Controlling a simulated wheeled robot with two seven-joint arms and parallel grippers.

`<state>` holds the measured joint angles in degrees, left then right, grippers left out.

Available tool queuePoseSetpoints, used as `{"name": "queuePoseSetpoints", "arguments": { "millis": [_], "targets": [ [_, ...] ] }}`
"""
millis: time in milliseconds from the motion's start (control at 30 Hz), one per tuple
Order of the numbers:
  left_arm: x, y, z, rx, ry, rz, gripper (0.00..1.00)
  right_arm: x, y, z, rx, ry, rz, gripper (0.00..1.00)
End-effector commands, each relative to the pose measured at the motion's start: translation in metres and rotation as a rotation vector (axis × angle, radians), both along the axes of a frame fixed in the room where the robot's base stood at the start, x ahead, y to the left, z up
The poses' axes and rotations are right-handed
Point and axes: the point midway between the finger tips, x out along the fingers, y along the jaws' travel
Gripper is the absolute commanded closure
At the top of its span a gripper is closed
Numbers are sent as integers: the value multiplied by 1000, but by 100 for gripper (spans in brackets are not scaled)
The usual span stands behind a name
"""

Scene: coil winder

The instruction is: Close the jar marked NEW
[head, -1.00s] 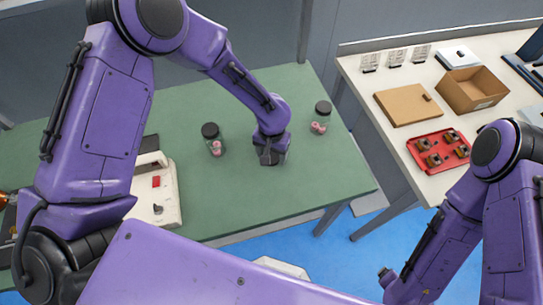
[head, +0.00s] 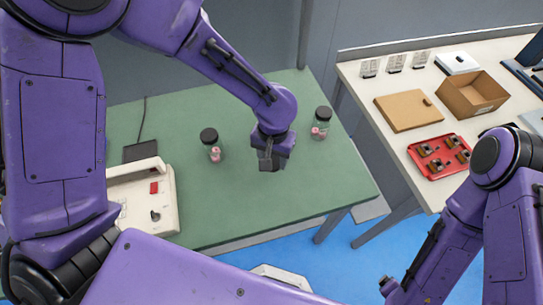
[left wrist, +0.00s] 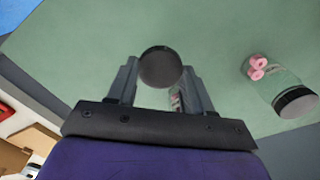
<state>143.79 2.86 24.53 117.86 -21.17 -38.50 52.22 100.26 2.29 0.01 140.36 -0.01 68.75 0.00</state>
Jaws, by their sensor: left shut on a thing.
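My left gripper (head: 270,162) is above the green table between two jars. In the left wrist view its fingers (left wrist: 160,85) are closed on a round black lid (left wrist: 160,65). A small pale and pinkish patch shows beside the right finger there; I cannot tell what it is. The left jar (head: 215,154) is clear, black-capped, upright and holds pink pieces. The right jar (head: 319,131) looks alike. One capped jar with pink pieces also shows at the right of the left wrist view (left wrist: 279,82). I cannot read any marking. My right gripper is out of view.
A cream machine (head: 145,195) stands on the left of the green table (head: 240,215). The side table at right holds a red tray (head: 438,168) with parts, a flat brown box (head: 407,111) and an open carton (head: 470,100). The green table's front middle is clear.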

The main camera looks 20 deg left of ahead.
Motion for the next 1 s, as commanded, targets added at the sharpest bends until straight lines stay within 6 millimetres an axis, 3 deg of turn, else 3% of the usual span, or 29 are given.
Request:
{"name": "queuePoseSetpoints", "arguments": {
  "millis": [200,400,867,1000],
  "targets": [
    [-52,-22,27,2,-3,-3,77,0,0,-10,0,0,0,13],
    [-79,-33,41,0,0,-1,77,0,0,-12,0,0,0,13],
    [-87,-37,45,0,1,1,77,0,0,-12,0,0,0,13],
    [-79,-35,43,-7,0,4,77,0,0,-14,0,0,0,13]
  ]
}}
